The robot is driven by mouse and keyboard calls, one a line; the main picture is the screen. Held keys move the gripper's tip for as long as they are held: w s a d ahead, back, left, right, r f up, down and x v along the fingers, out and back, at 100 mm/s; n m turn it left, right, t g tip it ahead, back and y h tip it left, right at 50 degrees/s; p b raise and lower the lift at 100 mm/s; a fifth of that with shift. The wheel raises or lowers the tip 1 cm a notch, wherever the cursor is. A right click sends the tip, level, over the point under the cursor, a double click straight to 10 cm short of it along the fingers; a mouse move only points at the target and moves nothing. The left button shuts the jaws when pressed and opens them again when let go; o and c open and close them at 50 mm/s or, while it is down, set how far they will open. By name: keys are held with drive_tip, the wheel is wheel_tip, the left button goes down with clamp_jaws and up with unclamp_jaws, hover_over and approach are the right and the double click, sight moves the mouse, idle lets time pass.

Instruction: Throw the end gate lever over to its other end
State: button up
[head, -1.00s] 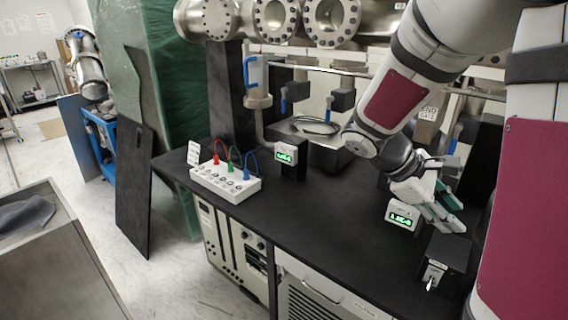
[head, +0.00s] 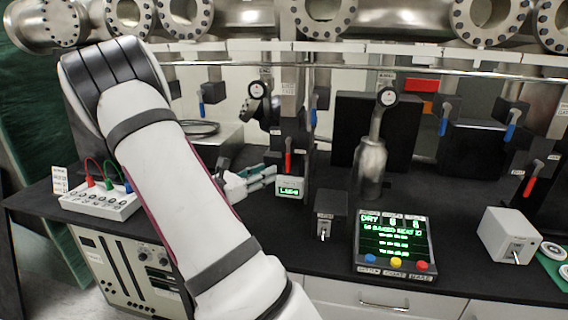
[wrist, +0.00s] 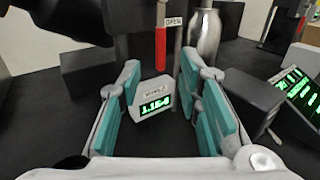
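A red lever (head: 288,160) hangs pointing down in the head view, below a vertical metal post with a label too small to read; I take it for the end gate lever. In the wrist view the red lever (wrist: 160,48) hangs ahead at top centre, beside a label reading OPEN (wrist: 174,21). My gripper (head: 268,179) is just left of and below the lever in the head view. In the wrist view my gripper (wrist: 160,78) is open and empty, its teal fingers spread to either side of the lever's line, with the lever apparently beyond them.
A small green-lit gauge (head: 290,188) stands under the lever. Another red lever (head: 530,181) and blue levers (head: 513,122) are farther right.

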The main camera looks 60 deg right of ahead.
sight(288, 161)
drive_tip(key=x, duration=1)
clamp_jaws()
